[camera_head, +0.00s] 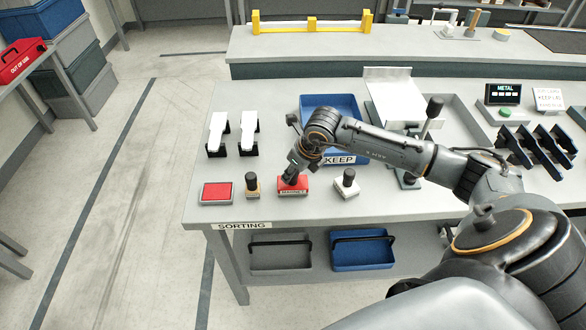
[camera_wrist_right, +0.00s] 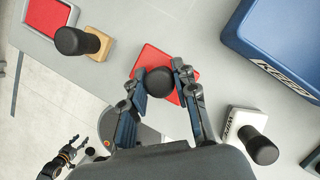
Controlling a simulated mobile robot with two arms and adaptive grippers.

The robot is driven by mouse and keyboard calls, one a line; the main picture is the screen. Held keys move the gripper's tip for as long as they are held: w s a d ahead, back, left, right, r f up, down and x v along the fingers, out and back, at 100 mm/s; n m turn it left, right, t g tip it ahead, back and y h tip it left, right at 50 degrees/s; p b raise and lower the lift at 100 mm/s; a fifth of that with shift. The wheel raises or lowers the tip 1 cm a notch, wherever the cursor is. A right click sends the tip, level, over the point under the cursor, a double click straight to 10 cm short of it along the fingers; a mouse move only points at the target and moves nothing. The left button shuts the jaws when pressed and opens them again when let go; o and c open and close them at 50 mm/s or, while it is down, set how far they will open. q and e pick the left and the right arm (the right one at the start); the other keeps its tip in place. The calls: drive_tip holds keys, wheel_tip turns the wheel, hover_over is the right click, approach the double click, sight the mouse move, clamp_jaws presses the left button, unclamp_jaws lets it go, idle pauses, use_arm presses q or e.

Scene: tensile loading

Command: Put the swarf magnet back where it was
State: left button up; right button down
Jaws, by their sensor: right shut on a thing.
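The swarf magnet (camera_head: 293,190) is a red block with a MAGNET label and a dark round knob. It appears to rest on the grey table near the front edge, between a tan-based stamp and a white-based stamp. My right gripper (camera_head: 291,178) comes down on it from above. In the right wrist view the right gripper (camera_wrist_right: 163,78) has its two fingers on either side of the knob, and the red block (camera_wrist_right: 150,58) shows beneath. A small dark gripper, apparently my left one (camera_wrist_right: 65,158), shows at the lower left there; its jaws are too small to read.
A red pad (camera_head: 217,192) and the tan-based stamp (camera_head: 252,188) stand left of the magnet. The white-based stamp (camera_head: 347,186) stands right. The blue KEEP tray (camera_head: 345,103) lies behind, partly hidden by my right arm. White strips on black stands (camera_head: 248,130) stand behind left.

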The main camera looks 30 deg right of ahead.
drive_tip(key=shift+f+b, duration=0.2)
drive_tip(key=shift+b, duration=0.1)
drive_tip(key=c, duration=1)
unclamp_jaws()
drive_tip(key=shift+c, duration=0.2)
drive_tip(key=shift+r, duration=0.1)
drive_tip(key=shift+r+p, duration=0.15)
drive_tip(key=shift+p, duration=0.2)
drive_tip(key=shift+s+r, duration=0.1)
drive_tip(key=shift+r, duration=0.15)
drive_tip(key=b+v, duration=0.3)
drive_tip(key=v, duration=0.8)
drive_tip(key=shift+r, duration=0.25)
drive_tip(key=shift+s+a, duration=0.1)
